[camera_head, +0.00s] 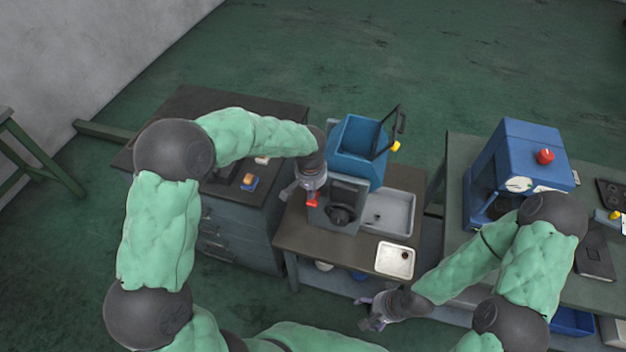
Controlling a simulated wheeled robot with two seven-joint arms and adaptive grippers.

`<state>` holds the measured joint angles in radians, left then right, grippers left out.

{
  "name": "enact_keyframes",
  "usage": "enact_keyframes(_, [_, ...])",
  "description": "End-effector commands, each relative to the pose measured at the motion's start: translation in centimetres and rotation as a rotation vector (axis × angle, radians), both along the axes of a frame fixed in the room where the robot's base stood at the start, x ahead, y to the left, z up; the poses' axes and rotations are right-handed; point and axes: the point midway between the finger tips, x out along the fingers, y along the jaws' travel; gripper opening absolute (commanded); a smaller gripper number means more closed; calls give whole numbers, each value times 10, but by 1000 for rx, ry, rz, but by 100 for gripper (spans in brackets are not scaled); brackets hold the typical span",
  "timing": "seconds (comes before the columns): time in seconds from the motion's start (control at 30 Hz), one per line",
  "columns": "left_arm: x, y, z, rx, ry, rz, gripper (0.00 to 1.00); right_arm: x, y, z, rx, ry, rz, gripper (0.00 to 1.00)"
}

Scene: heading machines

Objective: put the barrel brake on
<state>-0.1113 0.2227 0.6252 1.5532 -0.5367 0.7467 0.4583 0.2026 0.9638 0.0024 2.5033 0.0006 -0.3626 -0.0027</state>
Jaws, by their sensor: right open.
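The barrel machine (345,190) is a grey housing with a dark round part on its front. A small red part (313,201), perhaps the brake lever, is at the machine's left side. My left gripper (303,190) is right beside the red part; I cannot tell whether it touches it or whether its fingers are closed. My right gripper (372,312) is open and empty, low in front of the bench.
A grey tray (388,213) and a small cream tray (395,260) are on the brown bench (305,240). A dark drawer cabinet (235,225) stands to the left. A blue machine (520,160) with a red knob stands on the green right-hand bench.

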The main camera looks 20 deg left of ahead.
Motion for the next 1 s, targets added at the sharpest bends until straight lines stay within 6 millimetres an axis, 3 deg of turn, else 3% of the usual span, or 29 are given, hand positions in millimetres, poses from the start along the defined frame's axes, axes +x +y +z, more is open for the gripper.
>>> enact_keyframes(1.0, [-9, 0, -13, 0, 0, 0, 0, 0, 0, -8, 0, 0, 0, 82])
